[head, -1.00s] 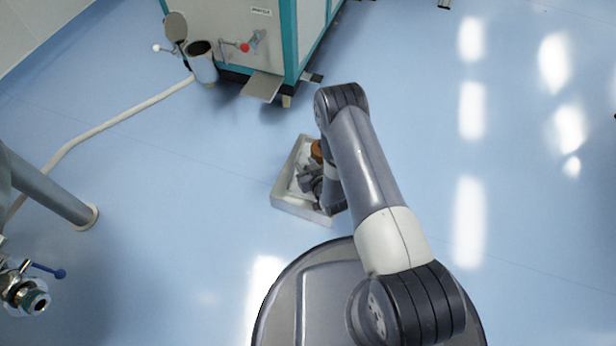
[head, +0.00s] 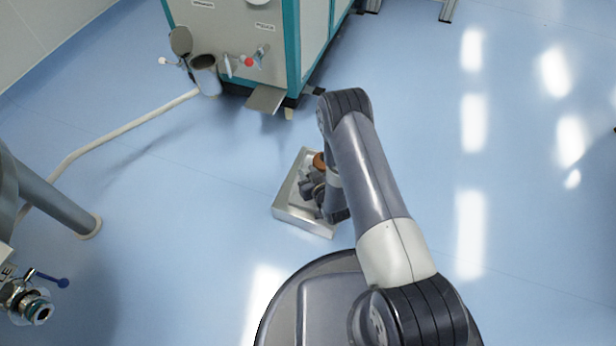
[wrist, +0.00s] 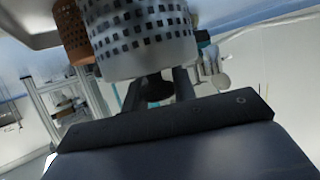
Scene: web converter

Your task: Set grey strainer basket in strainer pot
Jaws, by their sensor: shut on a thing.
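The grey strainer basket (wrist: 145,38), a perforated cylinder, is at the top of the wrist view. My gripper (wrist: 160,88) is shut on the dark knob at its end. In the head view my gripper (head: 322,190) is over the shallow tray, partly hidden by my arm, and the basket cannot be made out clearly there. The strainer pot (head: 205,76) is a grey cylinder at the machine's lower front left, with its mouth open. Its round lid (head: 181,41) stands swung up behind it.
A brown perforated basket (wrist: 72,32) shows in the wrist view. A red-tipped valve (head: 249,62) and a sloping plate (head: 265,98) are right of the pot. A pale hose (head: 120,128) crosses the floor.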

